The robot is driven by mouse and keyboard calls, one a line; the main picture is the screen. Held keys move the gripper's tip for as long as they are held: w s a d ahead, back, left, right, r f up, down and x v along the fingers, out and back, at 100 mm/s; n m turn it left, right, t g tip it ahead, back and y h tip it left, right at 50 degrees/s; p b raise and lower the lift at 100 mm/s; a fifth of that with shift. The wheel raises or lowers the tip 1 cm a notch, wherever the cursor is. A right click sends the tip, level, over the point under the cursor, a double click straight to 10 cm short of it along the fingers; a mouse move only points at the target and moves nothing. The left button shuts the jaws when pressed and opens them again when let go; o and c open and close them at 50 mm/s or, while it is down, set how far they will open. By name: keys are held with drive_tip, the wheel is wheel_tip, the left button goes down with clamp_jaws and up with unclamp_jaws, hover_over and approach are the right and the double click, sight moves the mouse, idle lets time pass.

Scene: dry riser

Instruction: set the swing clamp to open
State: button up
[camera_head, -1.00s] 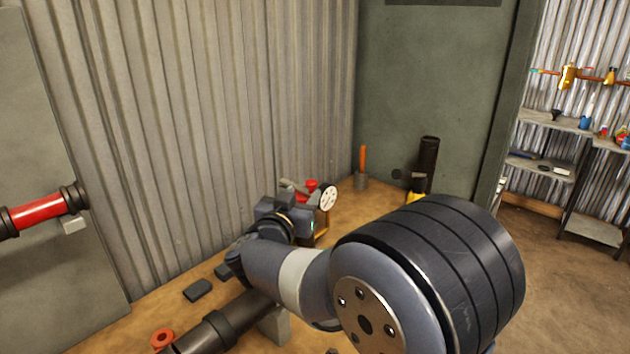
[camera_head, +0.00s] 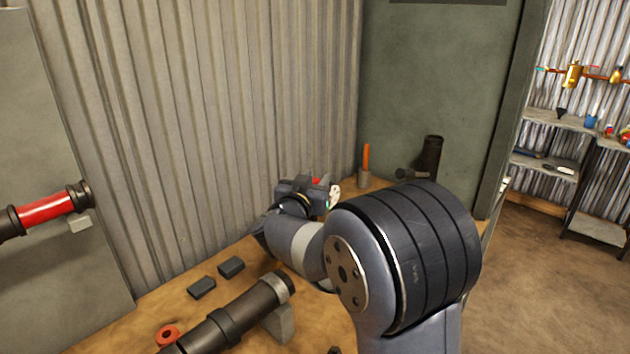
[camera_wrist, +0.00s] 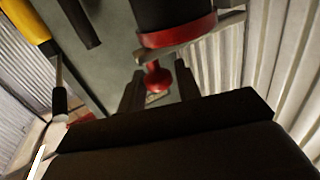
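A small red knob (camera_wrist: 157,77) shows in the wrist view below a dark cylinder with a red band (camera_wrist: 178,33). A flat grey lever-like bar crosses just above the knob. This may be the swing clamp; its full shape is hidden. My gripper (camera_wrist: 159,88) has its two dark fingers apart, one on each side of the knob, with a visible gap; contact cannot be told. In the head view my gripper (camera_head: 316,196) is at the back of the bench, beside a red part (camera_head: 316,181) and a pale disc (camera_head: 335,196), mostly hiding the fixture.
A dark pipe (camera_head: 232,318) lies on a grey support on the wooden bench. Two dark blocks (camera_head: 231,267) and a red ring (camera_head: 167,335) are near it. An orange-handled tool (camera_head: 366,158) and a black cylinder (camera_head: 431,157) stand at the back. Corrugated wall is close left.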

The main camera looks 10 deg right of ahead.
clamp_jaws()
